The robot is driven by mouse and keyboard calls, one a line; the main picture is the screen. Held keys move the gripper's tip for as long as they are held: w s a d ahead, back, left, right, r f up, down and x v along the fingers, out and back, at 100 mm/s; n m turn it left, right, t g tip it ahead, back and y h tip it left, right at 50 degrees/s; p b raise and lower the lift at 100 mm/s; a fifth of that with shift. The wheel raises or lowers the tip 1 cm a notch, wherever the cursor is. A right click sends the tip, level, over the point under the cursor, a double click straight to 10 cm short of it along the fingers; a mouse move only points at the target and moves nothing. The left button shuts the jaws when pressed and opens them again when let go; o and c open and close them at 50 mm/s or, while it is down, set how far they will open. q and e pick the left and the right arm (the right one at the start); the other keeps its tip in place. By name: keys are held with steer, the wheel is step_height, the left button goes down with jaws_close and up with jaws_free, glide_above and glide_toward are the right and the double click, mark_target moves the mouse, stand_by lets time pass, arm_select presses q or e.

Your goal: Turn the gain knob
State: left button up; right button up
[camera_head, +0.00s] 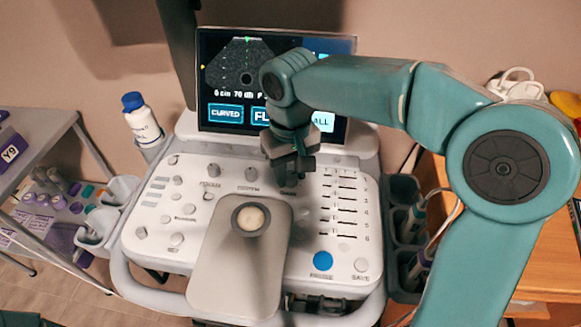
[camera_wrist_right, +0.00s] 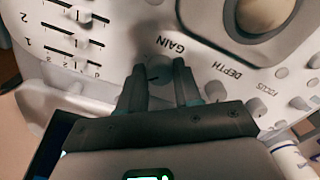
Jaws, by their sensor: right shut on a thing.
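The ultrasound console panel (camera_head: 150,222) is pale, with several small round knobs, sliders and a trackball. My right gripper (camera_head: 290,178) reaches down onto the panel just below the screen and hides the gain knob in the head view. In the right wrist view, the gain knob (camera_wrist_right: 158,74) is grey and round, beside the printed word GAIN. The two dark fingers of my right gripper (camera_wrist_right: 159,82) stand on either side of it, shut on it. The depth knob (camera_wrist_right: 212,91) is beside it, outside the fingers. My left gripper is not in view.
The screen (camera_head: 225,75) stands close behind my right gripper. Sliders (camera_head: 340,205) lie to its right, and the trackball (camera_head: 251,218) in front. A white bottle with a blue cap (camera_head: 140,120) stands at the left. Probe holders (camera_head: 405,225) line the console's right side.

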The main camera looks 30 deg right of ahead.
mark_target(290, 175)
stand_by(0.3)
steer(key=o, duration=1)
steer(key=shift+o, duration=0.2)
step_height(290, 175, up, 16)
steer(key=p, duration=0.4)
steer(key=shift+r+p, duration=0.2)
steer(key=shift+p, duration=0.15)
